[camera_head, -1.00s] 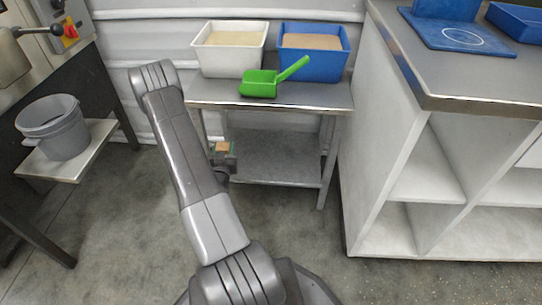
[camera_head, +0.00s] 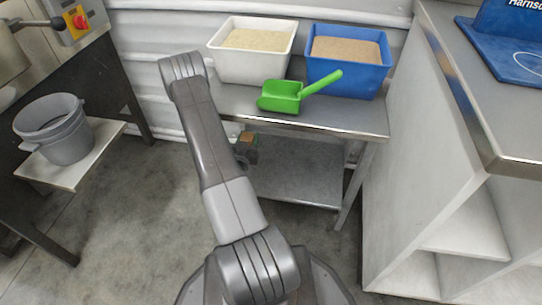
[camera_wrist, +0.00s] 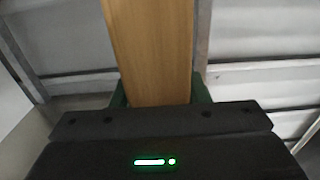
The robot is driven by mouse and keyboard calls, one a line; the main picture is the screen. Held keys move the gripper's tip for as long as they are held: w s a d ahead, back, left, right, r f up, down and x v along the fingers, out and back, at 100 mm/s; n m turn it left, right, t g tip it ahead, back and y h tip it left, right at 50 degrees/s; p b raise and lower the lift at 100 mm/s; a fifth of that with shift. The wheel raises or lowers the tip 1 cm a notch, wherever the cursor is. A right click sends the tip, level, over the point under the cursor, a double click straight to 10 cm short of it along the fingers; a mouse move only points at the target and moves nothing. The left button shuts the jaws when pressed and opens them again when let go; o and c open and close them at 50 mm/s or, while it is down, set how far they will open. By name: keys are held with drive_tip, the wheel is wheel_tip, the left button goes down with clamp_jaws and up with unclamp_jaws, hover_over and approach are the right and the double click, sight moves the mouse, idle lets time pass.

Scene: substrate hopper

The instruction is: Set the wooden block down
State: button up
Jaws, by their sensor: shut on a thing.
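The wooden block (camera_wrist: 150,50) fills the upper middle of the wrist view, its grain running away from me. My gripper (camera_wrist: 158,95) is shut on it, with dark green finger edges showing at both sides of the block. In the head view my gripper (camera_head: 245,152) is small and partly behind my arm, in front of the steel table's left side. A small piece of the block (camera_head: 247,137) shows there, below the level of the table top. The block's far end is cut off in the wrist view.
The steel table (camera_head: 352,121) has a lower shelf (camera_head: 300,175). On top are a white bin (camera_head: 250,65), a blue bin (camera_head: 345,77) and a green scoop (camera_head: 282,97). A grey bucket (camera_head: 65,140) stands on a shelf at left. A white counter (camera_head: 420,150) stands at right.

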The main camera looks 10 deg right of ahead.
wheel_tip(320, 180, down, 9)
drive_tip(key=b, duration=0.3)
drive_tip(key=shift+r, duration=0.2)
drive_tip(key=shift+f, duration=0.15)
drive_tip(key=o, duration=1.1)
drive_tip(key=shift+p+v, duration=1.85)
drive_tip(key=shift+v, duration=4.25)
